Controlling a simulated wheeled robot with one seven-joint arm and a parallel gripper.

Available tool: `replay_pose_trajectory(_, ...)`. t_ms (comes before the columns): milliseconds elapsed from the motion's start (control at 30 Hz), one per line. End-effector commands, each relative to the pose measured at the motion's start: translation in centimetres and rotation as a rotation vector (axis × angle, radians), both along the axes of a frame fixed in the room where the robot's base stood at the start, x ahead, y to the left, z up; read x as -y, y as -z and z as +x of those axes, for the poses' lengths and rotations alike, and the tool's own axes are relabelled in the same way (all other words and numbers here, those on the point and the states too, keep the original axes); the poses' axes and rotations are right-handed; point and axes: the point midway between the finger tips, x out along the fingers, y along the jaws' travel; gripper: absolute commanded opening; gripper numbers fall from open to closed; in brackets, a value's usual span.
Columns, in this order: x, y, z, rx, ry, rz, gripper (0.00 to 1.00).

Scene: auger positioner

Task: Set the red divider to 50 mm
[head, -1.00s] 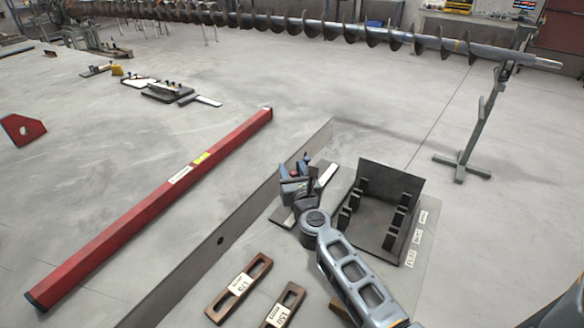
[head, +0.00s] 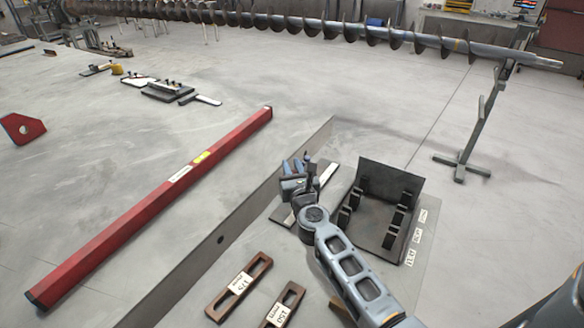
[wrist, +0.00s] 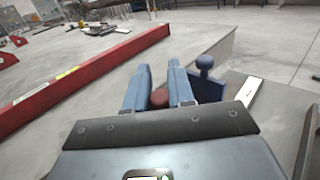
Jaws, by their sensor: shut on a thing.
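A small device with a white scale strip (head: 330,173) lies on the mat at the near right of the long dark plate edge. My gripper (head: 297,168) is over this device in the head view and hides most of it. In the wrist view, my gripper's two blue fingers (wrist: 162,88) are on either side of a rounded red piece (wrist: 158,99), the red divider, and are shut on it. A blue knob on a blue block (wrist: 205,68) stands just right of the fingers. The white scale strip (wrist: 252,94) runs beside it; its marks are too small to read.
A dark steel rack (head: 385,205) with upright posts stands close to the right of my gripper. Two brown slotted gauges (head: 238,285) with labels lie in front. A long red beam (head: 160,200) lies to the left. The auger (head: 330,28) spans the back.

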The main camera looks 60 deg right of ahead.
Motion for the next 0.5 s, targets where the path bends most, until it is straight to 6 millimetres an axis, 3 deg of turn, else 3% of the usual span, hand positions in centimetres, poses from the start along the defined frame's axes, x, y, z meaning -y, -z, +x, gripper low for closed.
replay_pose_trajectory(300,-0.3,0.0,0.0,0.000,-0.001,0.000,0.00)
replay_pose_trajectory(500,-3.6,0.1,0.3,-0.001,-0.005,0.000,0.00)
